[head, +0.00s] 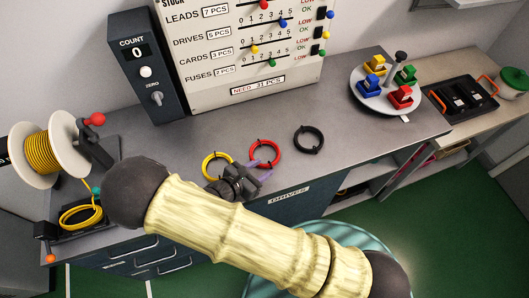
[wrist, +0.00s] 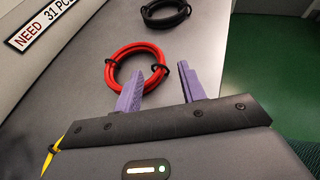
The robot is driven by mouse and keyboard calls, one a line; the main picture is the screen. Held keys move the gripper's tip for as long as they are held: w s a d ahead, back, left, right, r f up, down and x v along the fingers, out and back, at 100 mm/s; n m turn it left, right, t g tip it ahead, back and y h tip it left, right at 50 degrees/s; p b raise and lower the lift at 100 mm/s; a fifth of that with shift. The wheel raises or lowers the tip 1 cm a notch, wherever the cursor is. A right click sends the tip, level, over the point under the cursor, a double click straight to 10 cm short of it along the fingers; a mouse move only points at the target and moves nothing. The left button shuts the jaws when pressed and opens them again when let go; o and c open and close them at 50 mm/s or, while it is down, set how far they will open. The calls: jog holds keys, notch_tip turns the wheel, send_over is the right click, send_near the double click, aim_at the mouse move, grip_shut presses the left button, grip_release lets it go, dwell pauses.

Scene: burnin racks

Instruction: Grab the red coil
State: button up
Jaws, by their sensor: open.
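The red coil (head: 265,153) lies flat on the grey bench top, between the yellow coil on its left and the black coil on its right. In the wrist view the red coil (wrist: 109,74) lies beyond the fingers, mostly to the left of the gap between them. My gripper (head: 262,173) has two purple fingers, open and empty, close to the coil's near edge. In the wrist view my gripper (wrist: 160,84) has its left finger in front of the coil's lower right part, hiding some of it. Contact cannot be told.
The yellow coil (head: 217,167) lies partly behind my gripper. The black coil (head: 308,139) lies to the right. A count box (head: 147,65) and stock board (head: 220,85) stand behind. A yellow wire spool (head: 47,152) is at left, a round tray (head: 357,100) at right.

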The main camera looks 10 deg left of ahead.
aim_at(274, 161)
jog(key=p+x, duration=0.1)
jog(key=x, duration=0.4)
jog(key=shift+w+d, duration=0.15)
jog(key=shift+w, duration=0.05)
grip_shut()
dwell(0.4)
